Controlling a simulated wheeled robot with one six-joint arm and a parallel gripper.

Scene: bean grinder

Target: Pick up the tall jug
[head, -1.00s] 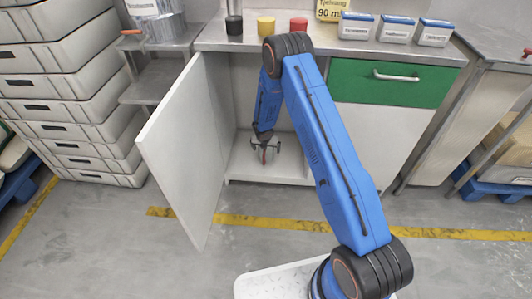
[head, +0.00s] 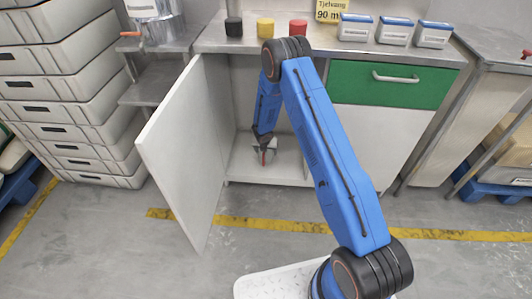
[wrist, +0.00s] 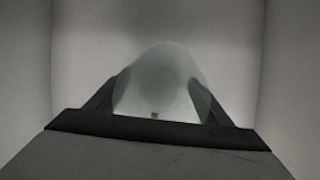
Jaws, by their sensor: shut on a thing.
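The cabinet (head: 212,170) stands with its white door swung open to the left. My gripper (head: 264,154) is inside it, low over the cabinet floor. In the wrist view, the two dark fingers of my gripper (wrist: 157,100) are on either side of a pale, translucent, rounded vessel, the tall jug (wrist: 160,78), and are shut on it. In the head view the jug can hardly be made out at the gripper. Its base and handle cannot be made out.
The cabinet's side walls and open door hem in the arm. On the counter above stand black (head: 234,26), yellow (head: 265,27) and red (head: 298,28) containers and several white-blue boxes (head: 357,27). A green drawer (head: 388,84) is shut. The floor in front is free.

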